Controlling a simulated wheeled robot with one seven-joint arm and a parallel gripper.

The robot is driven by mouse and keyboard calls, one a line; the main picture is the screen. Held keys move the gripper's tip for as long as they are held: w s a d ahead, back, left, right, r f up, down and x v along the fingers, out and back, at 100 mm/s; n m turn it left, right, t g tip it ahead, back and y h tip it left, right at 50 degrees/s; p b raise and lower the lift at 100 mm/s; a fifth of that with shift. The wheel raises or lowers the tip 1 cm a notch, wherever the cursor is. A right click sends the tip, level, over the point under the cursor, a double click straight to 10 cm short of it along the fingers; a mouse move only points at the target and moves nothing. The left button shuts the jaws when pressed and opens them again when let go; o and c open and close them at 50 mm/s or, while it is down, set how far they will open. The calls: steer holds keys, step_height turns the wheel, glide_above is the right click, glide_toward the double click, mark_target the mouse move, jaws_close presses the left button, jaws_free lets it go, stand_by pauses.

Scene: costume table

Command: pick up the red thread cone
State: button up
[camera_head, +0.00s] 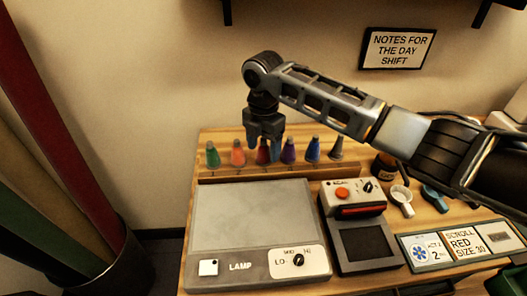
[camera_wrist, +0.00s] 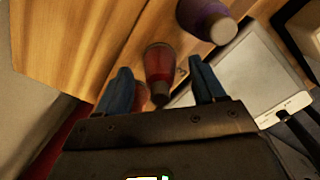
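The red thread cone (camera_wrist: 160,65) stands between my two fingers in the wrist view, with gaps on both sides. In the head view the red cone (camera_head: 263,156) is partly hidden behind my gripper (camera_head: 265,148), which points down over the row. My gripper is open, its blue fingers apart on either side of the cone. A purple cone (camera_wrist: 205,20) is close by in the wrist view, and the purple cone (camera_head: 289,152) is just right of my gripper in the head view.
An orange cone (camera_head: 237,154) and a green cone (camera_head: 212,155) stand left; a blue cone (camera_head: 312,151) and a grey cone (camera_head: 336,149) stand right. A wooden ledge (camera_head: 230,179) runs before the row. A lamp panel (camera_head: 250,215) and a control box (camera_head: 352,197) lie nearer.

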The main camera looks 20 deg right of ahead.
steer(key=c, duration=1.1)
